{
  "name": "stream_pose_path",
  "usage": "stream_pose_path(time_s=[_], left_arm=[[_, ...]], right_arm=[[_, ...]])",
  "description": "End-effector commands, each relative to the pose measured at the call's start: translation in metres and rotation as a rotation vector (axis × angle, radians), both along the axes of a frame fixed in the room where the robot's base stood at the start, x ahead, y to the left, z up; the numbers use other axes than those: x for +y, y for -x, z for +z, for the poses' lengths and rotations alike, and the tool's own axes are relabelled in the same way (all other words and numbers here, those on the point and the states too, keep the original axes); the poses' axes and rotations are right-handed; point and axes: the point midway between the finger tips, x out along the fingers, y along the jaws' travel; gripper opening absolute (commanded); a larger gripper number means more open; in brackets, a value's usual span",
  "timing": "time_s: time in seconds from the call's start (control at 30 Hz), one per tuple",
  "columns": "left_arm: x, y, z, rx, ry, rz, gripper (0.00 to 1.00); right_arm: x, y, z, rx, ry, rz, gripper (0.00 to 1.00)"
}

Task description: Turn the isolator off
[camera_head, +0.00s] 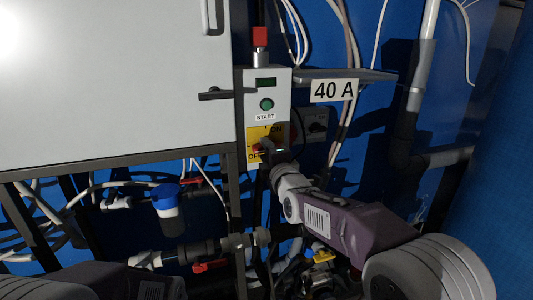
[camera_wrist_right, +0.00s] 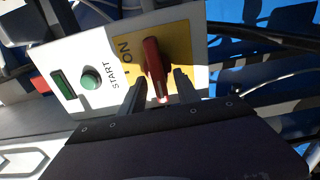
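The isolator is a red handle (camera_wrist_right: 152,65) on a yellow plate (camera_wrist_right: 180,42), low on a pale grey control box (camera_head: 277,90). In the wrist view the handle lies parallel to the "ON" lettering, crosswise to the box's length. "OF" shows at the plate's lower left in the head view; the rest is covered. My right gripper (camera_wrist_right: 160,84) is open, one finger on each side of the handle, with yellow showing between. In the head view the right gripper (camera_head: 268,151) is at the plate, partly hiding it. My left gripper is not in view.
A green START button (camera_head: 267,104) and a small display (camera_head: 266,83) sit above the isolator. A red-topped part (camera_head: 260,37) stands above the box. A "40 A" shelf (camera_head: 345,77) juts out right. A large pale cabinet (camera_head: 110,80) is left. Pipes and valves crowd below.

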Motion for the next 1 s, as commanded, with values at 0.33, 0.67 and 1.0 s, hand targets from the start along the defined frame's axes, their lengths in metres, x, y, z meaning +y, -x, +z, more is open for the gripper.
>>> stream_pose_path(time_s=[0.33, 0.67, 1.0], left_arm=[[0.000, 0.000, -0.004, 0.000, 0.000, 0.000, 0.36], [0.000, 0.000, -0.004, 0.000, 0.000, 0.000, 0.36], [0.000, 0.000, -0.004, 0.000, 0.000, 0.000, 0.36]], right_arm=[[-0.017, 0.054, 0.001, -0.002, -0.001, 0.000, 0.38], [-0.028, 0.086, 0.000, 0.001, 0.000, 0.000, 0.38], [-0.028, 0.086, 0.000, 0.001, 0.000, 0.000, 0.38]])
